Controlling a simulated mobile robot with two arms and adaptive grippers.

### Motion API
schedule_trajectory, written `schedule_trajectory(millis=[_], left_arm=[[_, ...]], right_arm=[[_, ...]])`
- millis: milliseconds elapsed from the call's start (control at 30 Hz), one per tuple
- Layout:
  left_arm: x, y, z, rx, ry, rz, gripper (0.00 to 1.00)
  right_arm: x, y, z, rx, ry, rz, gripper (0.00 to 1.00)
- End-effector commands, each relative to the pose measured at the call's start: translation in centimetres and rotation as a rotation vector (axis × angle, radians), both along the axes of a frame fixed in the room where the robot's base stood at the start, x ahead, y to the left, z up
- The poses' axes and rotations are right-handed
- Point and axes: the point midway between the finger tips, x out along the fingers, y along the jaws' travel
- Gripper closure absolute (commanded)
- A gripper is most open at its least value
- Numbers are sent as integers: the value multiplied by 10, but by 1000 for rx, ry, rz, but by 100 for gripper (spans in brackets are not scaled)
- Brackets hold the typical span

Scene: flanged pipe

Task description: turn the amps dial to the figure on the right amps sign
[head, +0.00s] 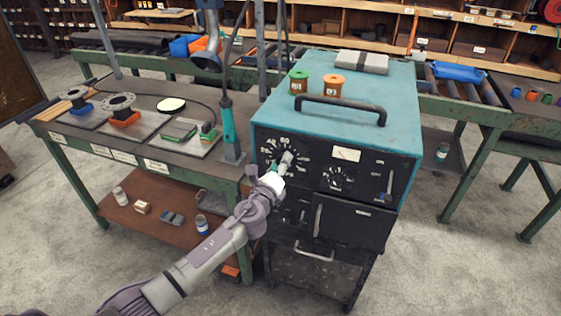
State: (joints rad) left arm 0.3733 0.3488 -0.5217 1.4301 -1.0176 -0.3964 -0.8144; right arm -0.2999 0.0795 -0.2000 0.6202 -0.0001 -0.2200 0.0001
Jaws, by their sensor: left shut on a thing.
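The teal and black machine (400,120) stands at centre right. On its front panel, at the upper left, is a large dial (296,148) with a ring of white figures, too small to read. My left gripper (283,164) is at this dial, shut on its knob. The fingers and wrist hide most of the knob and the lower part of the scale, so I cannot tell its pointer's setting. A smaller dial (336,179) sits to the right, under a pale meter window (346,154). No amps sign can be made out. My right gripper is not in view.
A green spool (298,81), an orange spool (332,85), a black handle (341,110) and a grey package (361,62) are on the machine's top. A workbench (100,134) with flanges stands close on the left. Grey floor is clear at the front right.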

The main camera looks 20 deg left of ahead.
Motion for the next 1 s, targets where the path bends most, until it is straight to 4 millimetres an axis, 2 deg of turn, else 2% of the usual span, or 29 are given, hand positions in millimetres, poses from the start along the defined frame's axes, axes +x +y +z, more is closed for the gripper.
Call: schedule_trajectory(millis=[500, 1000], left_arm=[[-1, -1, -1, 433, -11, -1, 93], [-1, -2, -2, 592, -16, -3, 93]], right_arm=[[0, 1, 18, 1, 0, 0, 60], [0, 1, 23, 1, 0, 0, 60]])
